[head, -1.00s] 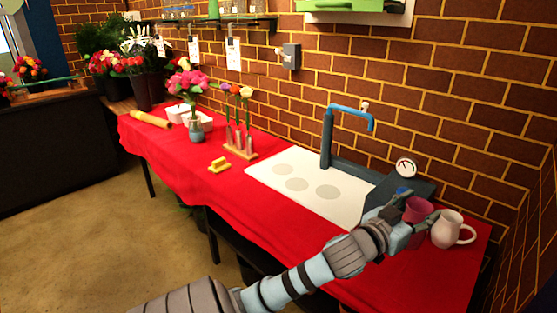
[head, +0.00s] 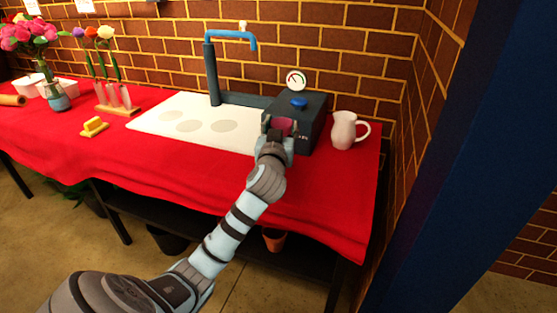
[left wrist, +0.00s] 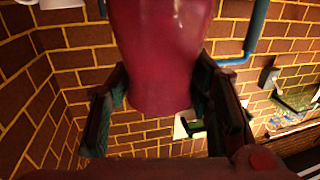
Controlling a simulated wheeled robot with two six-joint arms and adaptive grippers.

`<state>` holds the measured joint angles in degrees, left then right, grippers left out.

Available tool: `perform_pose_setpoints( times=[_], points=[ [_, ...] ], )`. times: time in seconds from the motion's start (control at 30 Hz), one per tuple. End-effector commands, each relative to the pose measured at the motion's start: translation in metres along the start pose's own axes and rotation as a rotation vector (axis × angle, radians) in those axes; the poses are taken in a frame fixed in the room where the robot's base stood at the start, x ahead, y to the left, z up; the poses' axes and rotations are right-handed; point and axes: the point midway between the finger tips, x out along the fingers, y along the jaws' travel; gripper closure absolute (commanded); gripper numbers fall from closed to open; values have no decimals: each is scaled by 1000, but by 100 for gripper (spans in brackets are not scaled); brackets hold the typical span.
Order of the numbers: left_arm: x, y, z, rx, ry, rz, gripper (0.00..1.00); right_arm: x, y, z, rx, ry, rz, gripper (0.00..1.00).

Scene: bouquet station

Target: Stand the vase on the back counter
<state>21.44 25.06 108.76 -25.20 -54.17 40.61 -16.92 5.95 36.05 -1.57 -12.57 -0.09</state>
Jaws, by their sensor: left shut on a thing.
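A magenta vase (head: 284,126) is in my left gripper (head: 278,131), in front of the dark box with the gauge. In the left wrist view the vase (left wrist: 163,45) fills the upper middle, between the two fingers of the left gripper (left wrist: 157,92). The gripper is shut on it. In the head view the fingers hide much of the vase, and I cannot tell whether its base touches anything. The counter with the red cloth (head: 215,180) runs along the brick wall below the gripper. My right gripper is not in view.
A white pitcher (head: 344,131) stands right of the gauge box (head: 314,112). A blue tap (head: 212,70) rises behind a white panel with grey circles (head: 185,108). Red cloth in front is clear.

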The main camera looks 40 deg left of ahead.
Motion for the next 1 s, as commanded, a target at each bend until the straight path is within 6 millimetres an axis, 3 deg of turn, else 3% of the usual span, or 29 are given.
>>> perform_pose_setpoints(
  times=[0.03,0.17,0.4,0.73,0.77,0.87,1.0],
  points=[
    [0,0,17,1,1,1,100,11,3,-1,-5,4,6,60],
    [0,0,32,0,4,2,100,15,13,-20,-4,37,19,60],
    [0,0,73,1,3,1,100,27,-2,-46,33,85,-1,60],
    [0,0,74,0,4,2,100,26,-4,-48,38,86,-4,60],
    [0,0,75,0,1,1,52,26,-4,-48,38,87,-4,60],
    [0,0,75,0,1,1,36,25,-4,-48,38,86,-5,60],
    [0,0,74,0,1,1,34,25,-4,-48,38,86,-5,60]
  ],
)
